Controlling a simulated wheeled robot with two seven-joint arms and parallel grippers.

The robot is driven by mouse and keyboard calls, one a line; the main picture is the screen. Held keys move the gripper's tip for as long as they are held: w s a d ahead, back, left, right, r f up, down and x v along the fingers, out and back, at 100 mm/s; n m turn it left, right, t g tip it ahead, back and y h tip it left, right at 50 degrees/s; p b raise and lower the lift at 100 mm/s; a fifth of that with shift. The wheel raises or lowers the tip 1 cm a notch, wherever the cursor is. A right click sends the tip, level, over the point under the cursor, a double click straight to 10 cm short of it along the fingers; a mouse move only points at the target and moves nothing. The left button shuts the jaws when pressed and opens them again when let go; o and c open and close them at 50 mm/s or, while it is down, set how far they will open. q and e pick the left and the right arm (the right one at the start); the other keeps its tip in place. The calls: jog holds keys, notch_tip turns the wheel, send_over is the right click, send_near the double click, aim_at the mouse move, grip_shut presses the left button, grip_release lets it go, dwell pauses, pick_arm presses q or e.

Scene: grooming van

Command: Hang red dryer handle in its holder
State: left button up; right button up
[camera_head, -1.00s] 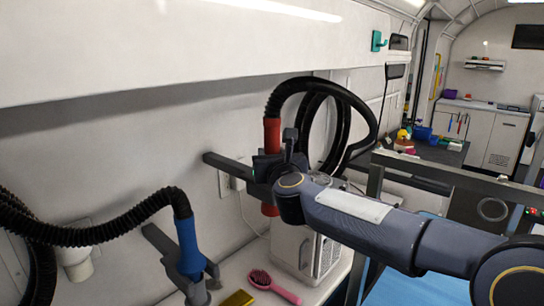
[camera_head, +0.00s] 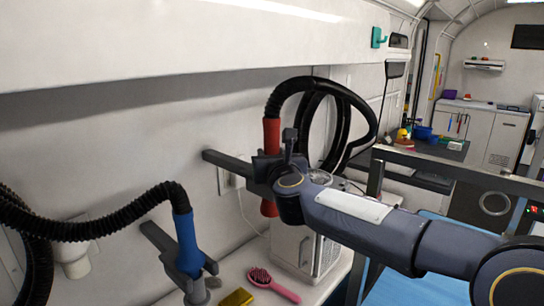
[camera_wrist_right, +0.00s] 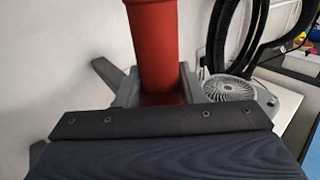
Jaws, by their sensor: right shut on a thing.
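The red dryer handle (camera_head: 271,134) is upright, with a black hose arching from its top. My right gripper (camera_head: 268,168) is shut around the handle's middle; the red lower end shows below it. In the right wrist view the red handle (camera_wrist_right: 153,45) stands between the fingers. The dark grey holder arm (camera_head: 226,163) sticks out from the wall and reaches to the gripper. It also shows in the right wrist view (camera_wrist_right: 106,74), left of the handle. My gripper hides the holder's end, so I cannot tell whether the handle sits inside it. My left gripper is out of view.
A blue dryer handle (camera_head: 187,243) sits in another grey holder (camera_head: 158,238) at the lower left, with its own black hose. A pink brush (camera_head: 275,285) and a yellow block (camera_head: 237,298) lie on the counter. A white dryer box (camera_head: 291,247) stands below the gripper.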

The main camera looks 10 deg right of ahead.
jog(key=o, duration=1.8)
jog(key=shift+f, duration=0.1)
jog(key=shift+s, duration=0.1)
jog(key=shift+s+b, duration=0.45)
jog(key=shift+s, duration=0.8)
jog(key=s+b, duration=0.1)
jog(key=s, duration=0.6)
jog(key=shift+s, duration=0.2)
